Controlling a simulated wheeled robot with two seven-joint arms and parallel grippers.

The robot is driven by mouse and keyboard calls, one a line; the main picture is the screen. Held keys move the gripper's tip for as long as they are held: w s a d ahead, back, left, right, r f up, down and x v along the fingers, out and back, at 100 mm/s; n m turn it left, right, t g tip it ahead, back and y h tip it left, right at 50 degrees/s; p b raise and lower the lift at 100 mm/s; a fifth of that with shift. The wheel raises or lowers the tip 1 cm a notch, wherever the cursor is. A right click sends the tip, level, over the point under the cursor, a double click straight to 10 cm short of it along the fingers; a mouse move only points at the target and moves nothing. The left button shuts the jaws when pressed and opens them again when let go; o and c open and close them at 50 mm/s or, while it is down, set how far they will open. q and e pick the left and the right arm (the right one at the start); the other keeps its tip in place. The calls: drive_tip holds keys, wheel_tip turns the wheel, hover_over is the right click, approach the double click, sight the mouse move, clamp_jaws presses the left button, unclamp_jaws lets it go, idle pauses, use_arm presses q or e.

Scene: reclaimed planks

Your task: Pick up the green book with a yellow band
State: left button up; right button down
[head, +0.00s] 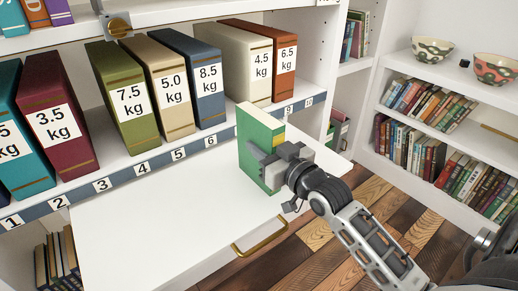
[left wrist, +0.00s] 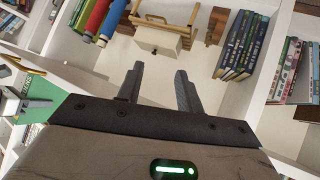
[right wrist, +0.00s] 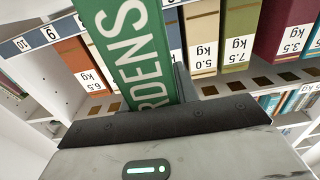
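The green book (head: 258,123) stands upright at the right end of the white pull-out board, in front of the shelf. Part of its yellow band (head: 277,143) shows beside my right gripper. My right gripper (head: 276,157) is at the book, its fingers on either side of the spine. In the right wrist view the green spine (right wrist: 138,50) with white letters lies between the fingers and hides one. I cannot tell whether they press on it. My left gripper (left wrist: 158,92) is open and empty. The book shows partly at the left of that view (left wrist: 42,106).
The white board (head: 170,220) is otherwise bare, with a brass handle (head: 260,238) at its front. Weight-labelled binders, such as the olive one (head: 122,90), stand on the numbered shelf behind. Bookshelves with bowls (head: 432,50) stand at the right, above a plank floor (head: 330,235).

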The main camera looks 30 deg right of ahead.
sight(273, 129)
drive_tip(key=shift+r, duration=0.15)
